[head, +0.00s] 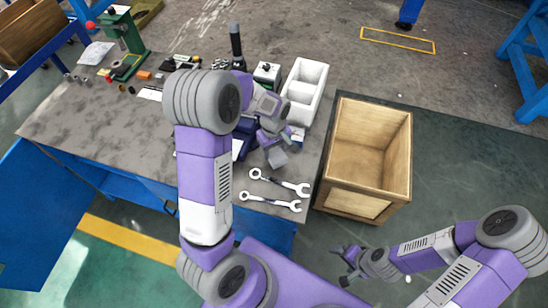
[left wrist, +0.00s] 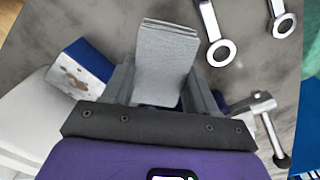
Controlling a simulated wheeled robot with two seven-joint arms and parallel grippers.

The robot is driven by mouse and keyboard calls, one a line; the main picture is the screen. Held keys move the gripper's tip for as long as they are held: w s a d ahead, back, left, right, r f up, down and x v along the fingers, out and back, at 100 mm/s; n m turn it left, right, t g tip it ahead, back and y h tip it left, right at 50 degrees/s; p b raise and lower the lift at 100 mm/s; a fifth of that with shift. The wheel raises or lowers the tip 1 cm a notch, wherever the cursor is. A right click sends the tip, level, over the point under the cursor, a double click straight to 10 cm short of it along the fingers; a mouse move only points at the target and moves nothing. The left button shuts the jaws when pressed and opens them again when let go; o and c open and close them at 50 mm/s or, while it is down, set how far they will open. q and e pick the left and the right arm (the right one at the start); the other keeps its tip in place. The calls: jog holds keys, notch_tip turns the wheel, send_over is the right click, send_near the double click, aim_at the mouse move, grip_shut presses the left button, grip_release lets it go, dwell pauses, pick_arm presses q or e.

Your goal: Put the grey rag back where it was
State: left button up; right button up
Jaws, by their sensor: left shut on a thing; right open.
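The grey rag (head: 278,157) is a small folded grey piece in the grasp of my left gripper (head: 270,143), over the front part of the grey workbench (head: 75,118). In the left wrist view the rag (left wrist: 166,55) stands out between the two fingers, which are shut on it. I cannot tell whether it touches the bench top. My right gripper (head: 345,264) is open and empty, low over the floor in front of the wooden crate. My left arm hides part of the bench.
Two wrenches (head: 280,183) lie just in front of the rag. A white divided bin (head: 304,88) stands at the bench's right edge. The open wooden crate (head: 340,150) is to its right. A vise handle (left wrist: 268,125) and a blue thing (left wrist: 88,60) are close beside the fingers.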

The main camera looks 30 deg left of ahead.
aim_at(274, 150)
pick_arm(q)
jog(key=shift+f+b, duration=0.55)
jog(key=shift+f, duration=1.3)
jog(key=shift+f, duration=0.2)
jog(key=o, duration=1)
jog(key=shift+r, duration=0.1)
jog(key=shift+r, duration=0.4)
notch_tip(274, 150, up, 11)
jog(key=p, duration=0.3)
jog(key=shift+r+p, duration=0.2)
jog(key=shift+p, duration=0.15)
